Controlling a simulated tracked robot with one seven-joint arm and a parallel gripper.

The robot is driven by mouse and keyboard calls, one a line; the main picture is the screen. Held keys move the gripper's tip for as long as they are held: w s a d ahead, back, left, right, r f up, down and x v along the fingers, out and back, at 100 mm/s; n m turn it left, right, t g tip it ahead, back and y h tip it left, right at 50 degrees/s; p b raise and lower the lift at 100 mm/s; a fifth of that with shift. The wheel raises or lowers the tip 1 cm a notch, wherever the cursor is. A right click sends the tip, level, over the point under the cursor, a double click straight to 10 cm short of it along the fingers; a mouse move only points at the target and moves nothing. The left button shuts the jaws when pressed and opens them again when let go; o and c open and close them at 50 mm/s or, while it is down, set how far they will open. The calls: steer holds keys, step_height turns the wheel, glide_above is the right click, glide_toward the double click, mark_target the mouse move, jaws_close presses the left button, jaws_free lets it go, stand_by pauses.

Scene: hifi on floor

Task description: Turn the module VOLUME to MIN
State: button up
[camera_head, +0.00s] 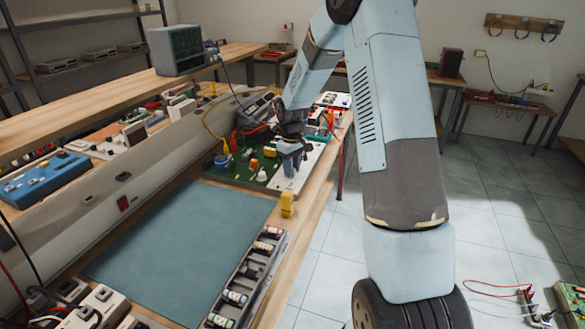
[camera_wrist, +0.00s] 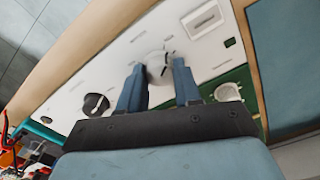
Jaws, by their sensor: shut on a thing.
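In the wrist view, the two blue fingers of my gripper (camera_wrist: 157,75) stand on either side of a round pale grey knob (camera_wrist: 154,62) on a white module panel (camera_wrist: 118,68) and are shut on it. Short dark tick marks show around the knob. A black knob (camera_wrist: 96,103) sits on the same panel to the left. No label is legible, so the VOLUME and MIN markings cannot be read. In the head view, my gripper (camera_head: 290,155) reaches down over the white panel (camera_head: 312,160); the knob is hidden there.
A green board (camera_head: 235,172) with colored parts lies beside the panel. A yellow block (camera_head: 287,204) stands near the bench edge. A blue-green mat (camera_head: 185,245) is bare. A grey tray (camera_head: 240,290) holds several small cylinders. A white rectangular part (camera_wrist: 203,17) is on the panel.

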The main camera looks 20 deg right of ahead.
steer(key=shift+s+n, duration=0.15)
steer(key=shift+n, duration=1.05)
steer(key=o, duration=1)
steer(key=shift+o, duration=0.2)
step_height(320, 180, up, 14)
steer(key=shift+f, duration=0.15)
